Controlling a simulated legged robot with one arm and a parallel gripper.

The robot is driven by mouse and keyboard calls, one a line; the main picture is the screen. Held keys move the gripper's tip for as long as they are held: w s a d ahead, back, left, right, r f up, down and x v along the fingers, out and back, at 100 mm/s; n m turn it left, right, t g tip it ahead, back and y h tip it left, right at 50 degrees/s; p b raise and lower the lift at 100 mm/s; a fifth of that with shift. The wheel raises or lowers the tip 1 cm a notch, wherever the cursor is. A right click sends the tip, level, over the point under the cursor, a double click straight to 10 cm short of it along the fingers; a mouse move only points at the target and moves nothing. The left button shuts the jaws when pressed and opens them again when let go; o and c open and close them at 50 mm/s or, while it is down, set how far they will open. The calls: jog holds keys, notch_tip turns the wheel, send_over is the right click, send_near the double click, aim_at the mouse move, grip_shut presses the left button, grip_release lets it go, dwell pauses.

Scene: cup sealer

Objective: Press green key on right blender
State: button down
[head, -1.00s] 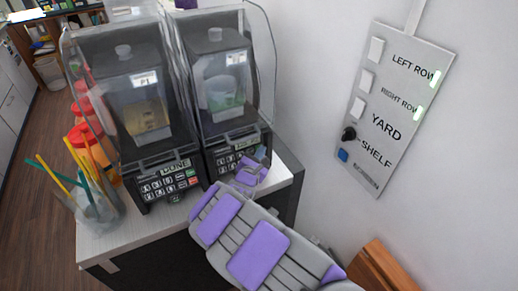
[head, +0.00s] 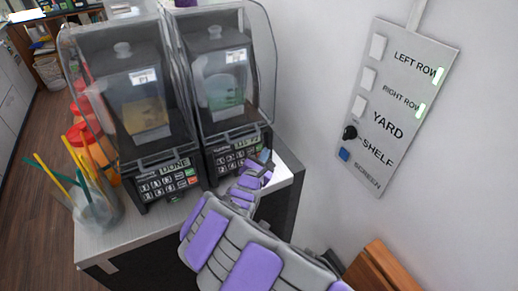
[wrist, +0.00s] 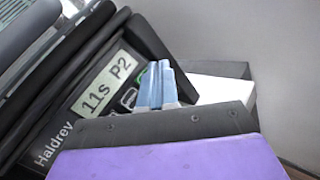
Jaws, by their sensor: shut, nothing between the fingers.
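The right blender (head: 222,88), with a clear cover and a jug with green contents, stands on the counter. Its front panel (head: 238,155) has a keypad and a lit display. In the wrist view the display (wrist: 108,83) reads "11s P2". My gripper (head: 264,157) is shut and empty, at the right end of this keypad. Its blue fingertips (wrist: 156,84) are over the panel, right beside a green key (wrist: 141,77) that is partly hidden by them. I cannot tell whether they touch the key.
The left blender (head: 138,100) stands close beside, its display reading "DONE". A clear cup of coloured straws (head: 95,207) and red-lidded containers (head: 80,135) are at left. A wall with a switch panel (head: 393,105) is at right.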

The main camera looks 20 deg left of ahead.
jog(key=s+d, duration=0.1)
jog(key=s+d+r+b, duration=0.1)
jog(key=d, duration=0.1)
jog(key=shift+s+r, duration=0.1)
jog(key=shift+r, duration=0.1)
jog(key=shift+a, duration=0.1)
dwell(0.7)
